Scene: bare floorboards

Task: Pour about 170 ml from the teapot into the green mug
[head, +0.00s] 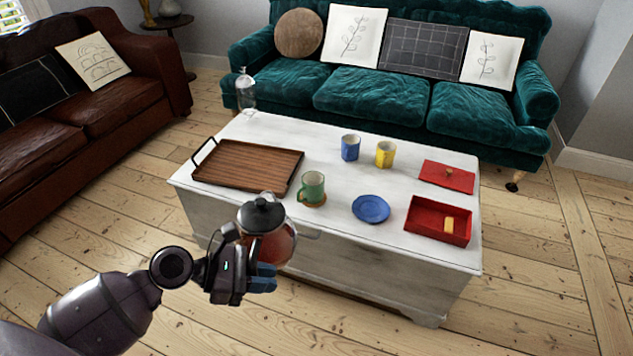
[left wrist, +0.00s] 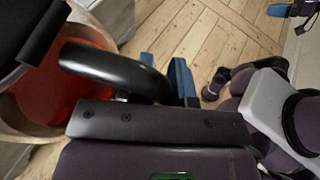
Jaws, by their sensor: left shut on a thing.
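The teapot (head: 275,246) is clear glass with a black lid and reddish-brown liquid inside. It is held roughly upright in the air at the table's front edge, nearer me than the mug. My left gripper (head: 262,279) is shut on its black handle; the teapot and handle also show in the left wrist view (left wrist: 75,85). The green mug (head: 314,185) stands upright on a small brown coaster on the table, its handle to the left. The mug's inside bottom is hidden. A blue-tipped part, apparently my right gripper (left wrist: 282,10), shows at the left wrist view's top right edge.
The white table (head: 330,228) bears a wooden tray (head: 245,165) at left, a blue mug (head: 350,148), a yellow mug (head: 386,154), a blue saucer (head: 371,209), a red box (head: 426,228) and its red lid (head: 448,178). A glass bottle (head: 246,92) stands at the back left corner.

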